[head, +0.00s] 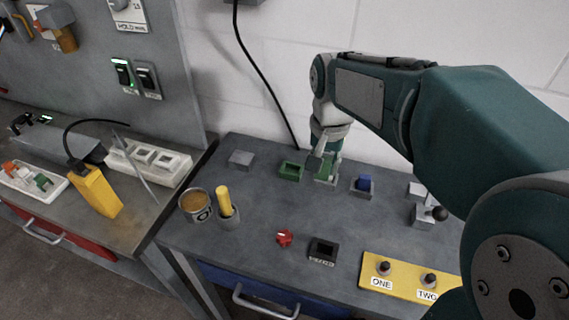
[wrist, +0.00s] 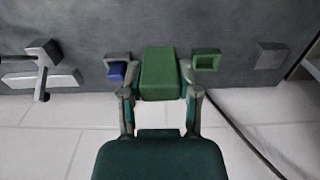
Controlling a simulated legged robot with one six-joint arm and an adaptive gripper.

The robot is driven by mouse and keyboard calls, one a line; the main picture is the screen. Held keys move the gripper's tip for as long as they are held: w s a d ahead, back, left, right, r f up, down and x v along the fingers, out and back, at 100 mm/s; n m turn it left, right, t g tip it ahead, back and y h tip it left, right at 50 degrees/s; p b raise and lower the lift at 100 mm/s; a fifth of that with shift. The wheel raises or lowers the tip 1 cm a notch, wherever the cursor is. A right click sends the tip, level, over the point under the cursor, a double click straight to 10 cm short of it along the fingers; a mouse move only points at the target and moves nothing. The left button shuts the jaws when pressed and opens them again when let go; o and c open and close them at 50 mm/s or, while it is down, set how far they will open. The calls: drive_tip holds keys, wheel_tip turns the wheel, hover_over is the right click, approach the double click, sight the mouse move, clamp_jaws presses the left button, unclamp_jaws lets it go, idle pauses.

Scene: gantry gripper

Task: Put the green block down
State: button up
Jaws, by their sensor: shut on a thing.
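The green block (wrist: 158,75) sits between the two fingers of my gripper (wrist: 160,92) in the wrist view, and the fingers are shut on it. In the head view my gripper (head: 326,160) is at the back of the table, and the block is mostly hidden by the fingers. A green open-topped holder (head: 291,170) stands just left of my gripper; in the wrist view the green holder (wrist: 206,61) is right of the block. A grey base (head: 326,183) shows directly below my gripper. I cannot tell whether the block touches it.
A blue block (head: 364,183) sits in a grey holder right of my gripper. A grey block (head: 241,159) lies further left. A can (head: 196,205), a cup with a yellow cylinder (head: 226,203), a red knob (head: 284,238) and a black socket (head: 323,250) stand nearer the front.

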drive_tip(key=w+a+f, duration=0.1)
drive_tip(key=w+f, duration=0.2)
drive_tip(key=w, duration=0.1)
drive_tip(key=w+a+f, duration=0.2)
drive_tip(key=w, duration=0.2)
drive_tip(key=w+a+f, duration=0.1)
drive_tip(key=w+f, duration=0.2)
drive_tip(key=w, duration=0.1)
drive_tip(key=shift+w+a+f, duration=0.1)
drive_tip(key=shift+a+f, duration=0.2)
drive_tip(key=shift+f, duration=0.05)
drive_tip(key=shift+w+d+f, duration=0.35)
drive_tip(key=shift+w+f, duration=0.05)
drive_tip(key=shift+f, duration=0.05)
drive_tip(key=shift+w+f, duration=0.2)
drive_tip(key=shift+f, duration=0.1)
drive_tip(key=f, duration=0.2)
drive_tip(key=shift+s+a+f, duration=0.1)
drive_tip(key=shift+a+f, duration=0.15)
drive_tip(key=shift+f, duration=0.05)
drive_tip(key=shift+a+f, duration=0.15)
drive_tip(key=shift+a, duration=0.2)
drive_tip(key=o, duration=1.1)
drive_tip(key=shift+d, duration=0.15)
drive_tip(key=shift+c, duration=0.2)
drive_tip(key=shift+d, duration=0.25)
